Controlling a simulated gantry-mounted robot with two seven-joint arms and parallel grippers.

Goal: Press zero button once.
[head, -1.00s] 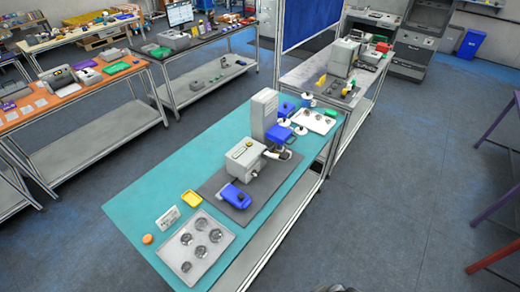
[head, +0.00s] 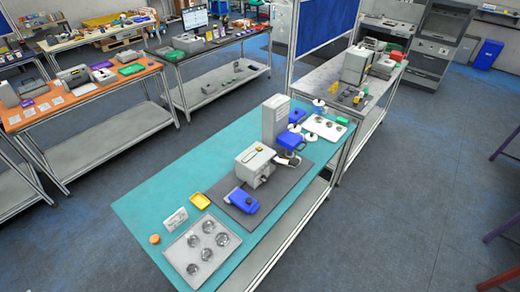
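No button marked zero can be made out at this size. On the teal-topped table (head: 150,203) stands a grey box-shaped device (head: 253,166) with a small round knob-like part on top. A blue device (head: 242,200) lies in front of it on a dark grey mat (head: 268,207). Behind is a tall grey unit (head: 275,119) with a blue-topped instrument (head: 290,141) beside it. I cannot tell which of these carries the button. Neither of my grippers is in view.
A metal tray with round dishes (head: 187,235), a yellow tray (head: 200,200), a white label stand (head: 175,219) and an orange round item (head: 154,239) sit at the table's near end. An orange-topped bench (head: 105,98) stands left. Open floor (head: 400,220) lies to the right.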

